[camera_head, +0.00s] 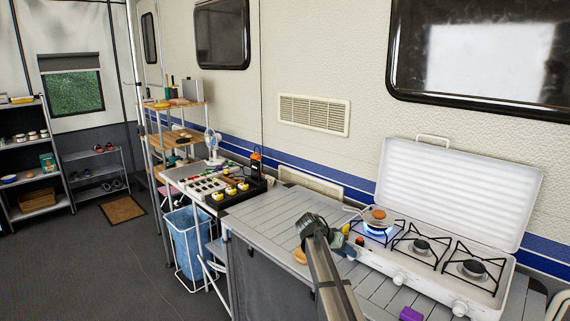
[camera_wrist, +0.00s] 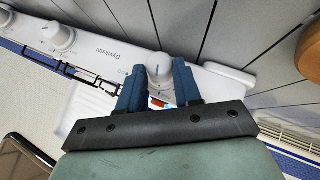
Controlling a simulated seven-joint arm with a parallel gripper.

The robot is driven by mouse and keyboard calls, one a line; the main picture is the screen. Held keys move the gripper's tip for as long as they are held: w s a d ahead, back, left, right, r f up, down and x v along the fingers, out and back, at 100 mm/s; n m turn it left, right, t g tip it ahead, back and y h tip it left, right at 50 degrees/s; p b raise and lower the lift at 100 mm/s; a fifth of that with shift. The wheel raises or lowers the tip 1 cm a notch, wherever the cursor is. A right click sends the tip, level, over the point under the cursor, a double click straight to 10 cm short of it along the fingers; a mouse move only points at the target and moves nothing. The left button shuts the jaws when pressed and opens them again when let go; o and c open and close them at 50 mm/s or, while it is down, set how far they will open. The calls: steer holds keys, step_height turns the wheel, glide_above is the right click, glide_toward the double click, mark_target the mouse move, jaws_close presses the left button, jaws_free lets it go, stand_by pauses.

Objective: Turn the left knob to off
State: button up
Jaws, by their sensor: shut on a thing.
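The white camping stove (camera_head: 435,265) stands on the slatted counter with its lid raised. Its left burner shows a blue flame (camera_head: 374,231) beneath a small pan (camera_head: 379,217). In the wrist view the left knob (camera_wrist: 158,63) is a round white knob with a dark pointer line. The blue fingers of my gripper (camera_wrist: 159,78) are on either side of it, shut on it. In the head view my gripper is at the stove's left front end, and the left knob is not clearly visible there.
The middle knob (camera_head: 399,279) and right knob (camera_head: 460,309) are on the stove front; two other burners appear unlit. A purple block (camera_head: 411,314) and a brown roundish object (camera_head: 300,255) lie on the counter (camera_head: 275,217). A wall is behind the stove.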

steer(key=shift+s+d+r+t+y, duration=0.1)
steer(key=shift+s+d+t+y, duration=0.05)
steer(key=shift+s+t+y, duration=0.2)
steer(key=shift+s+d+m+t+y, duration=0.15)
steer(key=shift+d+m+t+y, duration=0.05)
steer(key=shift+m+t+y, duration=0.55)
steer(key=shift+s+d+m+t+y, duration=0.2)
steer(key=shift+m+t+y, duration=0.15)
steer(key=shift+t+y, duration=0.4)
steer(key=shift+y, duration=0.45)
steer(key=shift+w, duration=0.1)
steer(key=o, duration=1.7)
steer(key=shift+c, duration=0.2)
